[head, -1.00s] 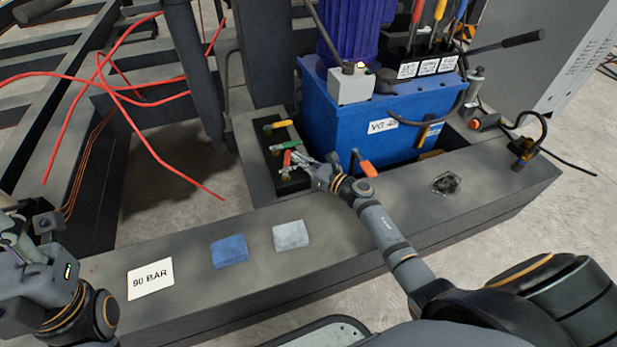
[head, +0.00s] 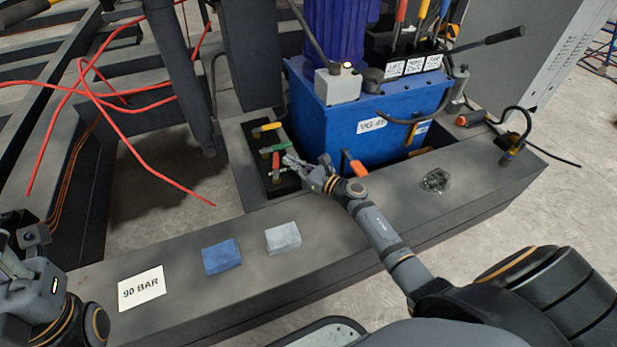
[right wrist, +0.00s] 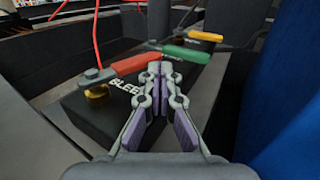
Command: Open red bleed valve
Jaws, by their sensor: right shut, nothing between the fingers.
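The red bleed valve handle (head: 276,166) is on a small black block, nearest in a row with a green handle (head: 275,147) and a yellow handle (head: 267,128). In the right wrist view the red handle (right wrist: 128,64) runs from its brass stem at left toward the right, beside the lettering "BLEED". My right gripper (head: 288,159) is shut and empty. Its fingertips (right wrist: 160,72) appear close to the free end of the red handle; contact cannot be told. My left gripper (head: 10,262) is partly cut off at the left edge, and its jaws are unclear.
A blue tank unit (head: 365,115) stands just right of the valves. An orange-tipped lever (head: 358,168) stands near my right wrist. On the beam lie a blue pad (head: 221,257), a grey pad (head: 283,238) and a "90 BAR" card (head: 142,288). Red hoses (head: 150,165) hang at left.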

